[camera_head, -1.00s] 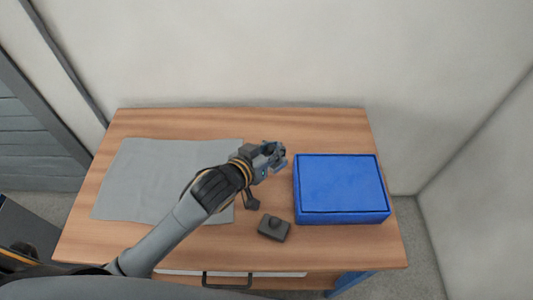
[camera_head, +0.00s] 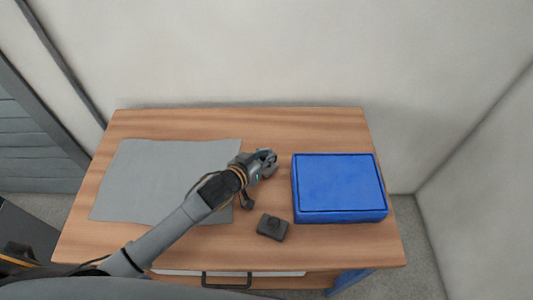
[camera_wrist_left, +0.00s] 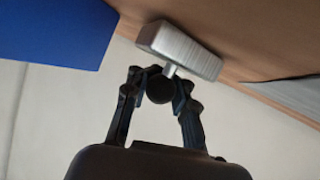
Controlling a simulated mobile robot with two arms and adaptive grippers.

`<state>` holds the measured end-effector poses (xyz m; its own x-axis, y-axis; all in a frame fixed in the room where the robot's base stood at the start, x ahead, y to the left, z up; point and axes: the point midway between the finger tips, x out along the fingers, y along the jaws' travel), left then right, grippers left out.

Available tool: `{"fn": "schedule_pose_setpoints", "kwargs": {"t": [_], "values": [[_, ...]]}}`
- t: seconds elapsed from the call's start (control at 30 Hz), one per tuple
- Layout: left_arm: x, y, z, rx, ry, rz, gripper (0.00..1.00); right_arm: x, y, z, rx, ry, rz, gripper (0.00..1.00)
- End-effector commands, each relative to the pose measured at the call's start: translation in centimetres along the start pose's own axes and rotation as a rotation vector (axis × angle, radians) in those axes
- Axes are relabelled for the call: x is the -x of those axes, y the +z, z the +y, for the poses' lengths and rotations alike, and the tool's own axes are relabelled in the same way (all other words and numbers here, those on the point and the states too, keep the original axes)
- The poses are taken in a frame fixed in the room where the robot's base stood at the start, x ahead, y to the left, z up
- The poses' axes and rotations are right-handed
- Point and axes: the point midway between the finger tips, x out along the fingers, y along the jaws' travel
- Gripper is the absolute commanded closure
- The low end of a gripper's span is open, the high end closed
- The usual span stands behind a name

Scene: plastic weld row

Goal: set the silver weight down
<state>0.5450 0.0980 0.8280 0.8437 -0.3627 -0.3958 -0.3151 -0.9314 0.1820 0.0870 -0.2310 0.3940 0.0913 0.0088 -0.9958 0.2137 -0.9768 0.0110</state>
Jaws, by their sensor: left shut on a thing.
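The silver weight (camera_wrist_left: 182,48) is a brushed metal block with a thin stem and a dark round knob, seen in the left wrist view. My left gripper (camera_wrist_left: 160,84) is shut on it by the knob, with a finger on each side. The block lies beyond the fingertips, against the wood of the table; I cannot tell whether it touches the wood. In the head view my left gripper (camera_head: 265,163) is over the table between the grey mat and the blue box, and hides the weight. My right gripper is not in view.
A blue box (camera_head: 340,184) stands just right of the gripper. A grey mat (camera_head: 150,180) covers the table's left part. A dark block with a knob (camera_head: 272,228) lies near the front. The wooden table (camera_head: 300,125) is bare along its back.

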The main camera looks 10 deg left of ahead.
Motion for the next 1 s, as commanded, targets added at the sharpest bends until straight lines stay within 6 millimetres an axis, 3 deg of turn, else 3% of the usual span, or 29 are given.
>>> {"fn": "schedule_pose_setpoints", "kwargs": {"t": [0.13,0.17,0.3,0.67,0.77,1.0], "values": [[-0.1,0.1,0.0,0.001,0.002,0.005,1.0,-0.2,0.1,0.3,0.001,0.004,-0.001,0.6],[-0.1,0.3,-0.1,0.001,0.0,0.0,0.75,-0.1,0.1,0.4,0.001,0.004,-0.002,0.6],[-0.1,0.2,-0.1,0.0,0.0,0.0,0.51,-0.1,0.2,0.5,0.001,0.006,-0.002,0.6],[0.2,0.0,0.0,0.0,-0.001,-0.002,0.51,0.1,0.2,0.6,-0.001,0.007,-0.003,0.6],[1.4,0.1,-0.1,0.001,-0.001,-0.002,0.51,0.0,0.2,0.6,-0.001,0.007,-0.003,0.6],[6.5,0.1,0.0,0.0,0.001,-0.002,0.51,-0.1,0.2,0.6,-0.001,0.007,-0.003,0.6]]}}
